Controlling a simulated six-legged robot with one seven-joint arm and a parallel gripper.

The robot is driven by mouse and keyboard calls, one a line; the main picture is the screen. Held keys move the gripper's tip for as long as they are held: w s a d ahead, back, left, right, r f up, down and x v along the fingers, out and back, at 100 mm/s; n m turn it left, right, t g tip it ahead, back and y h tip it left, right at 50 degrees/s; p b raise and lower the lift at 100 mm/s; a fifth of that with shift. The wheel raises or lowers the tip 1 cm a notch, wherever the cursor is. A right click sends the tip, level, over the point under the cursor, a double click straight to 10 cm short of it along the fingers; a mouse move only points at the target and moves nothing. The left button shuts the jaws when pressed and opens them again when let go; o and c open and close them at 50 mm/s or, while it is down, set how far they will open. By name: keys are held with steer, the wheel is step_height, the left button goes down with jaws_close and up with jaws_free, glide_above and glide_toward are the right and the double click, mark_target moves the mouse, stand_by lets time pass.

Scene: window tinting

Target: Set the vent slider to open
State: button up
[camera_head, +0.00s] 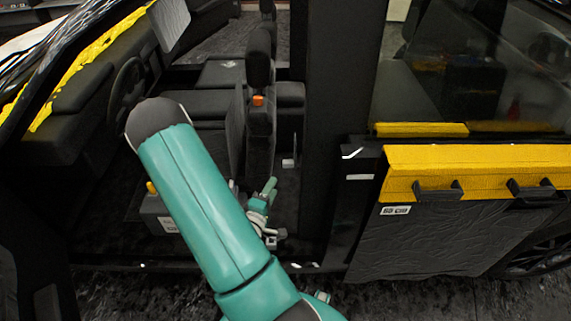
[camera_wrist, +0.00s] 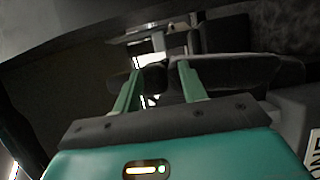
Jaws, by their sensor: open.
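I cannot pick out the vent slider for certain in either view. My gripper (camera_wrist: 158,70) is open in the wrist view, its two teal fingers apart with no held object visible between them. Beyond the fingers are dark surfaces and a small bright white patch (camera_wrist: 155,50), too unclear to name. In the head view my gripper (camera_head: 266,194) is small and partly hidden behind my teal arm, inside the car's open doorway, low beside the seat (camera_head: 260,130). A dark box (camera_head: 160,212) with a yellow knob (camera_head: 151,187) and a white label stands left of my arm.
The steering wheel (camera_head: 126,85) and dashboard with yellow covering (camera_head: 85,70) are at left. A dark door pillar (camera_head: 335,100) bounds the doorway at right. Right of it is a door with a yellow cover (camera_head: 480,165) and black hooks (camera_head: 437,191). The sill lies below.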

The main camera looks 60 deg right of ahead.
mark_target(284, 167)
steer(key=d, duration=0.8)
steer(key=w+d, duration=0.1)
steer(key=d, duration=0.3)
steer(key=shift+d, duration=0.15)
jaws_close()
